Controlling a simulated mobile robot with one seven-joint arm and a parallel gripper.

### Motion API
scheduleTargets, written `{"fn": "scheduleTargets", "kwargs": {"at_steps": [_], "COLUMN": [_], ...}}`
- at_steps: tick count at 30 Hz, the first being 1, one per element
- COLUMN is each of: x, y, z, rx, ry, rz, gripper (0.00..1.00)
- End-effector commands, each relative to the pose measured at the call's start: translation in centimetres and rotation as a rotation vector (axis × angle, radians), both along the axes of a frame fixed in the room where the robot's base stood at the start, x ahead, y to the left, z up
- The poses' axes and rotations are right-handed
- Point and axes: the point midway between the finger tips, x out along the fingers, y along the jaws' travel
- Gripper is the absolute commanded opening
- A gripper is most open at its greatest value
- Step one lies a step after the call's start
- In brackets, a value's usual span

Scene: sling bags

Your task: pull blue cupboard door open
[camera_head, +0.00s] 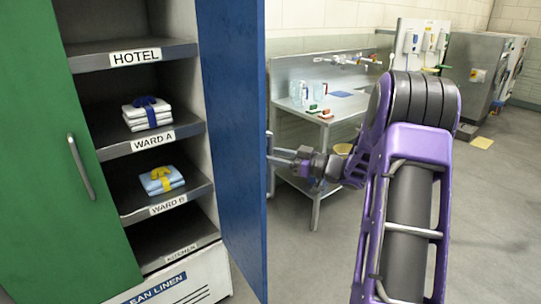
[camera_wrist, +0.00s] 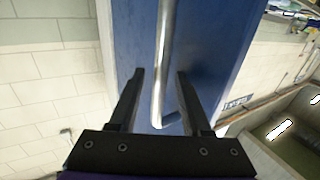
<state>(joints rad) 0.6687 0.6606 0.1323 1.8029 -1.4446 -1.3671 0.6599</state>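The blue cupboard door (camera_head: 235,130) stands swung well out from the cupboard, seen nearly along its face, with the shelves exposed. My gripper (camera_head: 280,150) is on the door's outer face, to its right, and its fingertips are partly hidden by the door edge. In the wrist view the blue door (camera_wrist: 210,45) fills the middle, with a long silver bar handle (camera_wrist: 164,60) on it. My gripper's black fingers (camera_wrist: 160,73) are spread, one on each side of the handle, with gaps visible on both sides.
A green door (camera_head: 60,180) covers the cupboard's left half. Folded linen lies on the WARD A shelf (camera_head: 150,148) and the WARD B shelf (camera_head: 165,205). A steel sink table (camera_head: 345,110) stands behind my arm.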

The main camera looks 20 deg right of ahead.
Motion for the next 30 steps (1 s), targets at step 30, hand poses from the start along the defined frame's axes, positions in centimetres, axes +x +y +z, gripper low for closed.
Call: {"fn": "scheduleTargets", "kwargs": {"at_steps": [30], "x": [-10.8], "y": [-10.8], "z": [-0.1], "rx": [-0.001], "ry": [0.001], "rz": [-0.002], "gripper": [0.49]}}
